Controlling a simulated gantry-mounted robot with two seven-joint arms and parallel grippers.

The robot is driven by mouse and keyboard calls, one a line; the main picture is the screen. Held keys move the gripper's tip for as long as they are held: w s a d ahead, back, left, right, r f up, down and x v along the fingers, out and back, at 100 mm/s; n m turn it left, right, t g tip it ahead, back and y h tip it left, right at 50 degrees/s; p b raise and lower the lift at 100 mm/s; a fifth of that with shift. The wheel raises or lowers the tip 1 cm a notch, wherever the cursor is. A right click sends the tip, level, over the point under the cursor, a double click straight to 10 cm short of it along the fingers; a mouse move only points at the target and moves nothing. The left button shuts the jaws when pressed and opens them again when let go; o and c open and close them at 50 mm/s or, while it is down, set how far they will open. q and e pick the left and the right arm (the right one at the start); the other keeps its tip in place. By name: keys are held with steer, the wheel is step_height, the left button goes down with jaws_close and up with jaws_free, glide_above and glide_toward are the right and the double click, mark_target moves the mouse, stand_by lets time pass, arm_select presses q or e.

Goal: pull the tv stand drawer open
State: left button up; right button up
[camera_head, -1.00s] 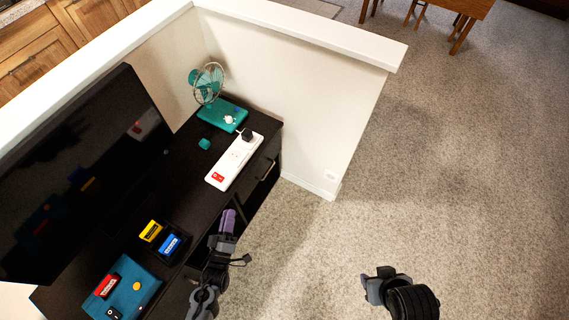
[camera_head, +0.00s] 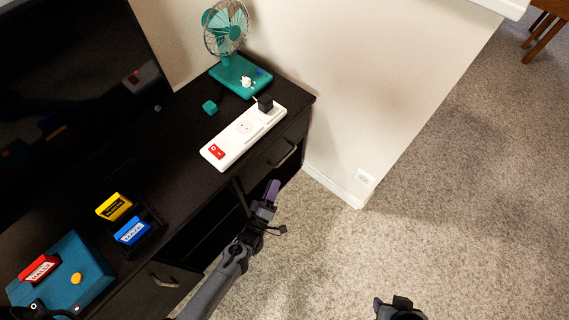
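The black tv stand (camera_head: 185,138) runs diagonally along the wall in the head view. Its far front has a drawer (camera_head: 262,166) with a metal handle (camera_head: 286,155); this drawer looks closed. A nearer front has another handle (camera_head: 163,281). My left gripper (camera_head: 272,190), with purple fingertips, is in front of the stand, just below and left of the far handle and apart from it in the picture. Its finger gap cannot be made out. My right gripper (camera_head: 380,303) shows only partly at the bottom edge, over the carpet; its fingers are mostly hidden.
On the stand are a white power strip (camera_head: 243,135), a teal fan (camera_head: 229,50), a small teal cube (camera_head: 210,107), yellow (camera_head: 113,207) and blue (camera_head: 132,230) cartridges, and a teal console (camera_head: 75,275). A TV stands behind. Carpet (camera_head: 400,230) at right is clear.

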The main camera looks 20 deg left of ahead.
mark_target(284, 158)
arm_select(q)
steer(key=b+x, duration=0.3)
steer(key=x, duration=0.6)
steer(key=shift+w, duration=0.3)
steer(key=shift+w+r+b, duration=0.15)
steer(key=shift+w+b, duration=0.25)
steer(key=shift+w, duration=0.2)
jaws_close()
